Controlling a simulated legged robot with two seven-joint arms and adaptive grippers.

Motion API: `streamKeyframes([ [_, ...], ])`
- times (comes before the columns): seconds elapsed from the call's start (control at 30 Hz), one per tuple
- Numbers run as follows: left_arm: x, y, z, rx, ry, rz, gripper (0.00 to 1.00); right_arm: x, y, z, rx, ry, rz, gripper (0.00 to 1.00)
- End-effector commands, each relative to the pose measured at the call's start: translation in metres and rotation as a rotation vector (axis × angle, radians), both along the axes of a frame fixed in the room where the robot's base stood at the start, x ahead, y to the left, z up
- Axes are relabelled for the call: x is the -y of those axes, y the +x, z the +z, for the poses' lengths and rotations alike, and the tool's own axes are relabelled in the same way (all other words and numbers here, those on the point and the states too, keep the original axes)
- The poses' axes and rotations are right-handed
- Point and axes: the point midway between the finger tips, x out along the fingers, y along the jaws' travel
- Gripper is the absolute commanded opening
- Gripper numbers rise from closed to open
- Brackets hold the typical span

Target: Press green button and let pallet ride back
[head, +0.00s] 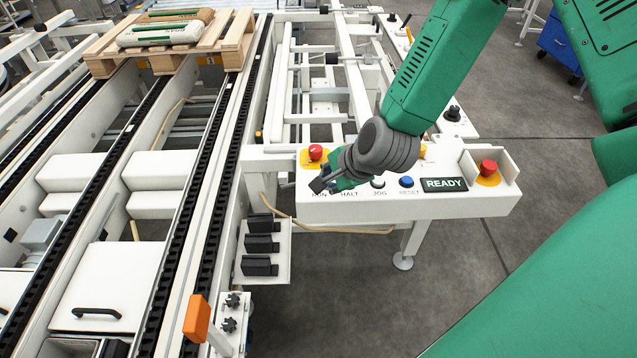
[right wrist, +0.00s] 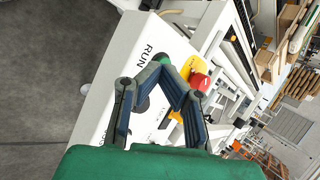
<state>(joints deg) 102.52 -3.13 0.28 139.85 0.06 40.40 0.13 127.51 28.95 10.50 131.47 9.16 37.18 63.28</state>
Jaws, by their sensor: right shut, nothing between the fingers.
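The green button (right wrist: 162,59) shows just beyond my fingertips in the right wrist view, beside the RUN label; the fingers partly cover it. In the head view my gripper hides it. My right gripper (head: 320,184) is shut and empty at the RUN position of the white control panel (head: 430,205); it also shows in the right wrist view (right wrist: 161,72). I cannot tell whether the fingertips touch the button. The wooden pallet (head: 103,56) carries sacks (head: 160,34) at the far upper left, on the chain conveyor (head: 225,140). My left gripper is not in view.
A red button on yellow (head: 315,152) is close to my right gripper. The panel also has a blue RESET button (head: 406,182), a READY display (head: 445,184) and a shrouded red stop (head: 488,167). An orange-topped post (head: 197,318) stands at the front.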

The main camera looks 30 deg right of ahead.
Motion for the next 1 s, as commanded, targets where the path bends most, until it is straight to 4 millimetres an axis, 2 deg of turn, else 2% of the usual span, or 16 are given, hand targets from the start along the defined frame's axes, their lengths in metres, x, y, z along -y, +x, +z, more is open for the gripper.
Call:
streamKeyframes([
  [0.03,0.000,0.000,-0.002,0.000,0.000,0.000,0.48,0.005,0.015,0.015,0.031,0.073,-0.092,0.00],
  [0.1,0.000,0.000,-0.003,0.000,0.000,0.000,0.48,0.010,0.029,0.031,0.060,0.163,-0.197,0.00],
  [0.2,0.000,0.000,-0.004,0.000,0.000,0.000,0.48,0.015,0.043,0.048,0.086,0.260,-0.299,0.00],
  [0.33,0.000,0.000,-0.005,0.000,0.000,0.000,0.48,0.019,0.051,0.060,0.101,0.326,-0.367,0.00],
  [0.77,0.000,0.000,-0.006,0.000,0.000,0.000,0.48,0.019,0.053,0.061,0.103,0.336,-0.378,0.00],
  [1.0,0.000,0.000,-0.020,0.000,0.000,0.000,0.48,0.019,0.053,0.045,0.103,0.336,-0.377,0.00],
])
